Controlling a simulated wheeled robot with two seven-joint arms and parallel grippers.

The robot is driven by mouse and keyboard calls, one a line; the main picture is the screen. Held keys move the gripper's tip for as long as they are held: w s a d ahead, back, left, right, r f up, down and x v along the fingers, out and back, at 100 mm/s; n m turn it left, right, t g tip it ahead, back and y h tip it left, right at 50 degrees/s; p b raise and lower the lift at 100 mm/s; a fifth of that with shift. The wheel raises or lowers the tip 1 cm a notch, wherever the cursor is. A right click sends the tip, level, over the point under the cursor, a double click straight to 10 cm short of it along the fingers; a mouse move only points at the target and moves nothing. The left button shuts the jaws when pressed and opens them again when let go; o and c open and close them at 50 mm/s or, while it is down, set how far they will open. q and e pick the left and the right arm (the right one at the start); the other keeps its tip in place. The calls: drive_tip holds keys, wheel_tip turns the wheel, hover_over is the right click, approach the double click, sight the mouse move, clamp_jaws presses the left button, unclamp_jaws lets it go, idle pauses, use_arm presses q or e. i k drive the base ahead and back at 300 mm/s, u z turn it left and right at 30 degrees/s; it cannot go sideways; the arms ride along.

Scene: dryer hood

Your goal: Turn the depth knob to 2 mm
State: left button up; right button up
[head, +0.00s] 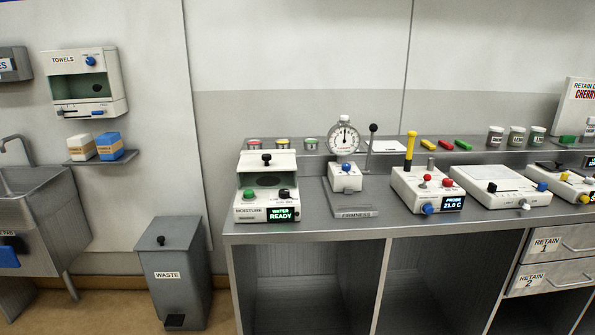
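The firmness tester (341,201) stands on the bench, with a round white dial gauge (344,137) on top. A blue knob (346,166) sits on the tester's white block; the print around it is too small to read. I cannot tell for sure that it is the depth knob, nor its setting. A black-balled lever (373,128) rises beside the gauge. Neither of my grippers is in view.
The moisture meter (267,187), reading "WATER READY", stands left of the tester. The probe unit (427,189), showing 21.0 C, stands to its right. The bench (310,228) is bare along its front edge. A waste bin (174,275) stands on the floor.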

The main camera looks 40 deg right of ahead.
sight(345, 166)
drive_tip(key=u, duration=0.3)
drive_tip(key=i, duration=0.8)
drive_tip(key=z, duration=0.75)
drive_tip(key=i, duration=0.65)
drive_tip(key=z, duration=0.75)
